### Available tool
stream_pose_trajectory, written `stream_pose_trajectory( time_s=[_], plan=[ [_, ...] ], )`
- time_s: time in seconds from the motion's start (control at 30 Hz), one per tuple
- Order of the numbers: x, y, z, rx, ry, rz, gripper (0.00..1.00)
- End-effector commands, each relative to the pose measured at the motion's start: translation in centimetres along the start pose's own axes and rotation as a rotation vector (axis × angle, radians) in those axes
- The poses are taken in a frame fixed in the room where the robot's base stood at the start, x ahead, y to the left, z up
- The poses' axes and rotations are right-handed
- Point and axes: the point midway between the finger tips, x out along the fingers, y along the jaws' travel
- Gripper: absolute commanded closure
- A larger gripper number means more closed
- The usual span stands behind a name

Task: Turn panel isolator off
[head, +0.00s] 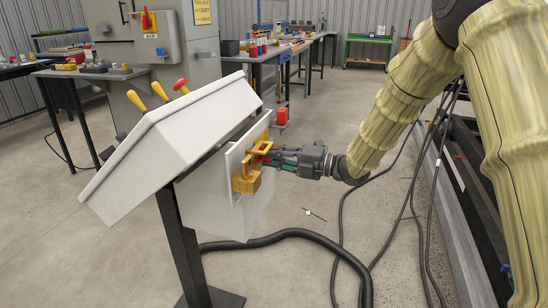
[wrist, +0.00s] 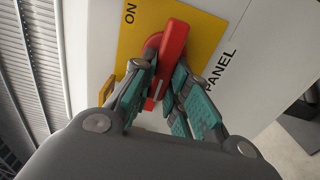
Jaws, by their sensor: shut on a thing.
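The panel isolator is a yellow plate (wrist: 208,32) with a red handle (wrist: 174,42) on the white side of a sloped console (head: 205,200). In the head view its yellow parts (head: 246,184) show on the console's right face, with a bit of red handle (head: 262,148). The wrist view shows "ON" left of the handle and "PANEL" on the white face to the right; no "OFF" is visible. My gripper (head: 270,158) reaches in from the right. Its teal-padded fingers (wrist: 160,82) are shut on the red handle, one on each side, hiding its lower part.
Another red-handled isolator (head: 147,20) is on a grey cabinet behind. Workbenches (head: 275,55) stand at the back. A thick black hose (head: 285,236) and cables lie on the floor.

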Motion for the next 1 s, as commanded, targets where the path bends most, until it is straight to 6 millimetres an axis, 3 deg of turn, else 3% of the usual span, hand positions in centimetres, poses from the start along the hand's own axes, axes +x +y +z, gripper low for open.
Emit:
stream_pose_trajectory(
  time_s=[0.03,0.07,0.1,0.2,0.63,1.0],
  plan=[
    [0.0,0.0,0.1,-0.001,-0.001,-0.001,1.0],
    [0.0,0.0,0.1,-0.001,-0.001,-0.001,0.82],
    [0.0,0.0,0.1,-0.001,-0.001,-0.001,0.75],
    [0.0,0.0,0.0,-0.001,-0.001,-0.001,0.62],
    [-0.9,0.0,0.0,0.0,0.0,0.0,0.62],
    [-7.2,0.0,0.1,0.001,-0.002,-0.001,0.62]
  ],
)
